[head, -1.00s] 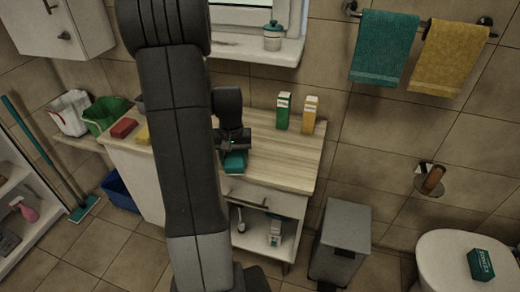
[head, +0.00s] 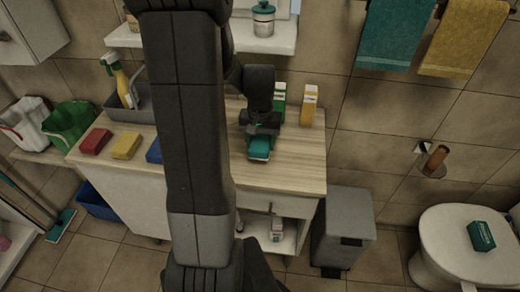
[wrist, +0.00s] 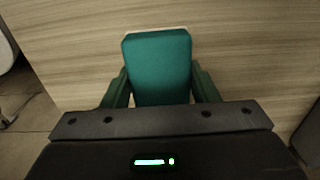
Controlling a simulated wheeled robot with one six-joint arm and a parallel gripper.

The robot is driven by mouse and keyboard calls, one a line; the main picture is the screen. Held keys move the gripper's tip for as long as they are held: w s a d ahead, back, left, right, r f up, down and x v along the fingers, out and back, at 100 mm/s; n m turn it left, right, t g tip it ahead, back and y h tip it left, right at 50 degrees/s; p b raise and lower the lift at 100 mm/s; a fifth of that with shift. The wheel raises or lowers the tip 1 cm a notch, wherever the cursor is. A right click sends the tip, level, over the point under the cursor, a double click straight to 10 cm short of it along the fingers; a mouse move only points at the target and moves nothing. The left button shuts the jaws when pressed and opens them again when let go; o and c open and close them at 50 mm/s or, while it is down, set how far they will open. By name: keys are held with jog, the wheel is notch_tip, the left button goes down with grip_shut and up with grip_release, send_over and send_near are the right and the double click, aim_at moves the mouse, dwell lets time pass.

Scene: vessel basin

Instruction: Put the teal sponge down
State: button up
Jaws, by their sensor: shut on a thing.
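The teal sponge (head: 260,148) is between the fingers of my gripper (head: 262,135), over the wooden counter top (head: 295,165). In the wrist view the sponge (wrist: 158,62) is a teal block with a pale underside edge, and the fingers of my gripper (wrist: 162,90) press on both its sides. Wood grain lies below and around it. I cannot tell whether the sponge touches the counter or hangs just above it. My arm hides part of the counter to the left.
A red sponge (head: 96,141), a yellow sponge (head: 127,146) and a partly hidden blue sponge (head: 154,152) lie on the counter's left. The counter's right front is clear.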

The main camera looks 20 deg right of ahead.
aim_at(260, 141)
jog(key=shift+f, duration=1.95)
jog(key=shift+f, duration=0.1)
jog(key=o, duration=1)
jog(key=shift+o, duration=0.2)
notch_tip(260, 141, up, 12)
jog(key=shift+r, duration=0.15)
notch_tip(260, 141, down, 12)
jog(key=shift+f, duration=0.1)
jog(key=shift+r, duration=0.9)
